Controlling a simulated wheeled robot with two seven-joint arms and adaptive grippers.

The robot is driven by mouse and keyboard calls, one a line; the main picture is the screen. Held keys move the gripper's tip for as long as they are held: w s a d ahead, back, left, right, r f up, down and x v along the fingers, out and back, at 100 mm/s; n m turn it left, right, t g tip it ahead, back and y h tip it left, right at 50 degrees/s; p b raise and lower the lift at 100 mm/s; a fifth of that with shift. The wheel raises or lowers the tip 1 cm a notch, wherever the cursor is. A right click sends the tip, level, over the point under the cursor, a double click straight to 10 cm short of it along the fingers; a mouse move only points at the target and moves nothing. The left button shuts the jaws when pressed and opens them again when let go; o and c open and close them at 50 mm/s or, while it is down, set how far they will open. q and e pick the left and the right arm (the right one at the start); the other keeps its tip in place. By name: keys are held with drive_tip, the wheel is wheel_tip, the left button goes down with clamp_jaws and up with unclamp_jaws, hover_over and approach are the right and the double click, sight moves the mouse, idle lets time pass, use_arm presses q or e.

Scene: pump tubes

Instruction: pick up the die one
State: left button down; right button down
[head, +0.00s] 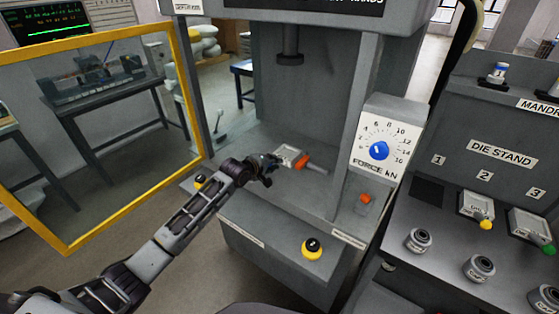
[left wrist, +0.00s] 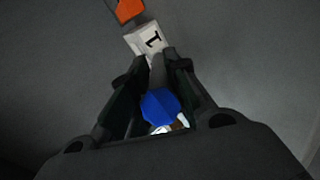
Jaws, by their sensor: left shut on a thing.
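Die one (head: 289,154) is a flat, light grey block lying on the bed of the press. In the left wrist view its white tag marked 1 (left wrist: 146,40) faces me, with a grey handle ending in a blue knob (left wrist: 160,107). My left gripper (head: 271,162) reaches in from the left. It is shut on the handle of die one; the wrist view shows the fingers (left wrist: 158,85) on both sides of it. Most of the die body is hidden in the wrist view. My right gripper is not in view.
An orange piece (head: 302,161) sits right beside die one on the bed. The press ram (head: 290,58) hangs above. The yellow-framed guard door (head: 190,95) stands open at left. The die stand (head: 400,245) has a bare dark pad at 1 (head: 427,190) and dies at 2 and 3.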

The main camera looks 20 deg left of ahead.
use_arm(q)
drive_tip(key=shift+r, duration=0.2)
drive_tip(key=shift+w+r, duration=0.1)
drive_tip(key=shift+r, duration=4.9)
